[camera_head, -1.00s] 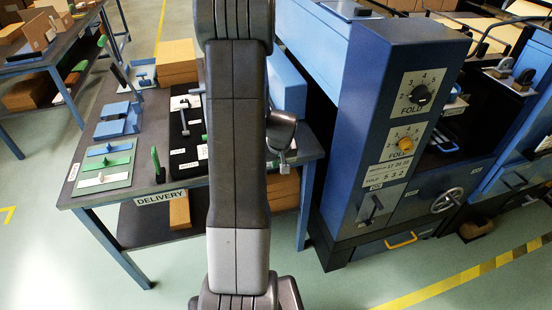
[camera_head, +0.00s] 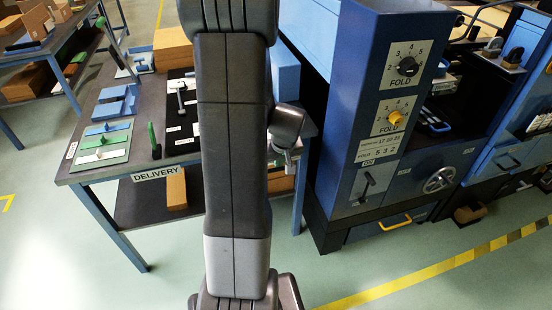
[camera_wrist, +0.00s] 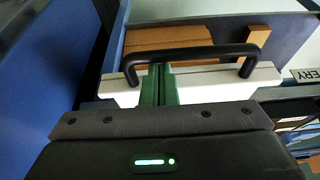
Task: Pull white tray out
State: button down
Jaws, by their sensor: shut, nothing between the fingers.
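In the wrist view, the white tray (camera_wrist: 215,84) shows its front wall, with a black bar handle (camera_wrist: 195,52) arching over it. Brown blocks (camera_wrist: 165,38) show behind the wall. My gripper (camera_wrist: 160,72) has its green fingers together and empty, with the tips close to the left part of the handle. I cannot tell if they touch it. In the head view my arm blocks the middle, and I cannot make out the tray or its handle there.
A blue machine (camera_head: 375,130) with FOLD dials stands right of my arm. The DELIVERY table (camera_head: 85,172) is at left, with tools and boxes on it. A blue wall (camera_wrist: 50,75) rises at left in the wrist view. Floor is clear in front.

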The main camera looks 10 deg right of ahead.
jog(key=s+b, duration=0.5)
jog(key=s, duration=1.3)
jog(key=shift+d, duration=0.3)
